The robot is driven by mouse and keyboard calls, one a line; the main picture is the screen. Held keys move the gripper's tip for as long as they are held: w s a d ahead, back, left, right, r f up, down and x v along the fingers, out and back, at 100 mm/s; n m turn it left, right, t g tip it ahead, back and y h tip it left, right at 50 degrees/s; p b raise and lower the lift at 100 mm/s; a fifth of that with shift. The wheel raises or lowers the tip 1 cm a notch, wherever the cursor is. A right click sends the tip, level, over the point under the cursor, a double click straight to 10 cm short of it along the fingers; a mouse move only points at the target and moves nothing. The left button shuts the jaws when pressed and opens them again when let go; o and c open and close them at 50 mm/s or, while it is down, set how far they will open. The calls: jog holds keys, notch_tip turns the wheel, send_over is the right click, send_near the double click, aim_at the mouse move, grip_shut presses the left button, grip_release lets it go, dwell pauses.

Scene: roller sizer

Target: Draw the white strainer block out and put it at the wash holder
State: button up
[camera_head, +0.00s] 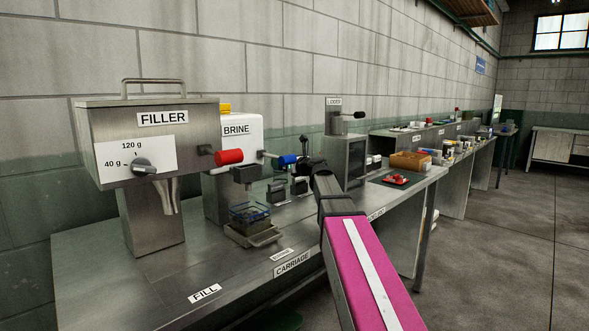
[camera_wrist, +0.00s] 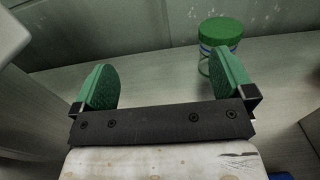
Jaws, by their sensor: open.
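My gripper (camera_wrist: 160,65) is open and empty in the wrist view, its two green finger pads wide apart with a grey surface and wall behind them. In the head view my arm reaches in from the bottom over the steel bench, and its far end hides the gripper. I cannot pick out the white strainer block or the wash holder for certain in either view. A jar with a green lid (camera_wrist: 221,32) stands just beyond the right finger in the wrist view, not between the fingers.
The steel bench (camera_head: 105,268) carries the FILLER machine (camera_head: 105,122), the white BRINE unit (camera_head: 240,150), a tall grey machine (camera_head: 346,155), a dark tray with red pieces (camera_head: 396,179) and a brown box (camera_head: 410,160). More benches continue at right; the floor (camera_head: 510,240) there is clear.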

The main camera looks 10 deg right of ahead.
jog(key=s+a+r, duration=0.1)
jog(key=a, duration=0.1)
jog(key=s+a+r, duration=0.1)
jog(key=shift+s+a+r, duration=0.15)
jog(key=shift+a+r, duration=0.2)
jog(key=shift+a, duration=0.05)
